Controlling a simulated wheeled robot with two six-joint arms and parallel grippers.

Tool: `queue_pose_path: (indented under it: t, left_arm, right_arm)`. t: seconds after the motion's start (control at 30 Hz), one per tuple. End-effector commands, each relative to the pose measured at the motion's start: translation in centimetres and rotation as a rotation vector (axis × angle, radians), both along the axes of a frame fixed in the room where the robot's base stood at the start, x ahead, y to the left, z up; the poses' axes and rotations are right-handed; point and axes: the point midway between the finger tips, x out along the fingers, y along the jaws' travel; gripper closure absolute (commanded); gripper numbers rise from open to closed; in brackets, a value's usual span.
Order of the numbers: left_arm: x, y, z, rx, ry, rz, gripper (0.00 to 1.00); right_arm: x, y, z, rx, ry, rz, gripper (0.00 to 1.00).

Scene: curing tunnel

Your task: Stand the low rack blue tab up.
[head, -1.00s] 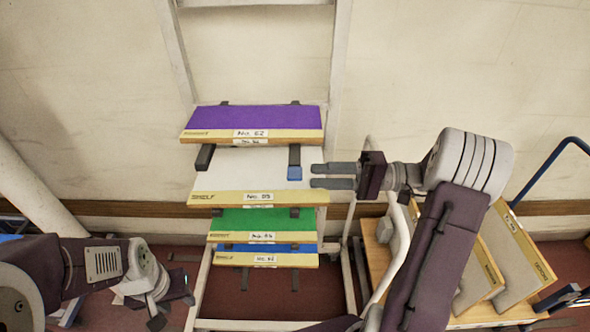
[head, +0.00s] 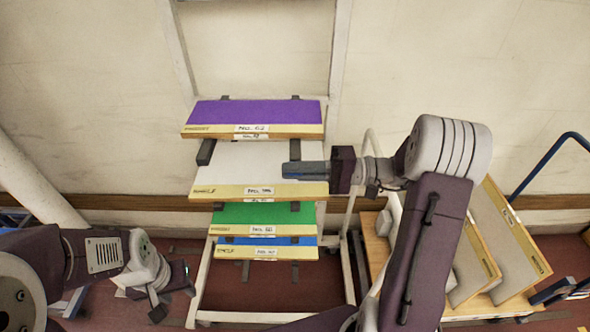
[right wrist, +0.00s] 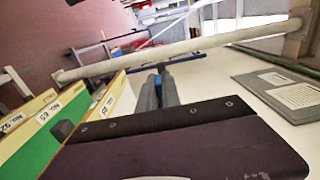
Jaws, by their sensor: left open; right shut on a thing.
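The blue tab (head: 291,176) is at the right side of the white board (head: 240,165) on the rack (head: 345,60). Only a thin blue strip of it shows in the head view. My right gripper (head: 290,170), coming in from the right, is shut on it and its fingers cover most of it. In the right wrist view blue (right wrist: 169,90) shows between the dark fingers. Whether the tab lies flat or is tilted I cannot tell. My left gripper (head: 170,302) is open and empty at the lower left, away from the rack.
A purple board (head: 255,113) is above the white one, with green (head: 262,215) and blue (head: 305,241) boards below. A dark tab (head: 206,152) is at the white board's left. A wooden stand (head: 377,255) with leaning grey panels (head: 505,235) is at right. Floor shows below the rack.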

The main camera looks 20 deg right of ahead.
Motion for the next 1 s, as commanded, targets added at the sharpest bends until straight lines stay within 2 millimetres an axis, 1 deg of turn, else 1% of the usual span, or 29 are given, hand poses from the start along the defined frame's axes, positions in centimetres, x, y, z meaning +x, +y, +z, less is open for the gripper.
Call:
queue_pose_path:
  t: [0.17,0.37,1.0]
  left_arm:
    - [0.0,0.0,0.7,0.000,0.000,0.000,0.58]
    - [0.0,0.0,2.4,0.000,0.000,0.000,0.58]
    - [0.0,0.0,9.8,0.000,0.000,0.000,0.58]
  right_arm:
    - [0.0,0.0,0.3,0.011,0.039,0.001,1.00]
    - [0.0,0.0,0.9,0.045,0.155,0.002,1.00]
    - [0.7,-0.2,2.4,0.210,0.733,0.002,1.00]
